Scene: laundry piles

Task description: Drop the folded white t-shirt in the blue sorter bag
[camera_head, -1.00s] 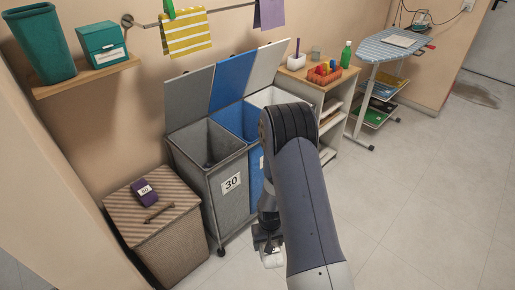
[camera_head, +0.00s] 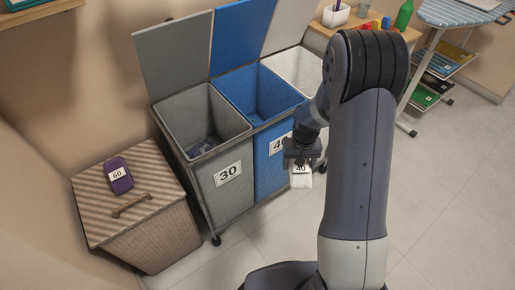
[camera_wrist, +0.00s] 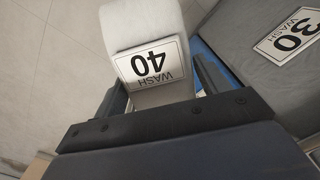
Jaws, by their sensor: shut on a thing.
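My gripper (camera_head: 301,163) is shut on the folded white t-shirt (camera_head: 301,180), which hangs below the jaws in front of the sorter. The t-shirt also shows in the wrist view (camera_wrist: 138,28), with a "WASH 40" label on it between the two fingers. The blue sorter bag (camera_head: 268,148) is the middle one of three, its lid raised and its top open. Its front label is partly hidden by my arm. The t-shirt is outside the bag, on its front right side.
The grey bag (camera_head: 221,190) labelled 30 is left of the blue one, with dark cloth inside. A white bag (camera_head: 297,72) is on the right, partly hidden by my arm. A wicker hamper (camera_head: 150,236) with a purple folded item (camera_head: 117,175) stands at left. The floor at right is clear.

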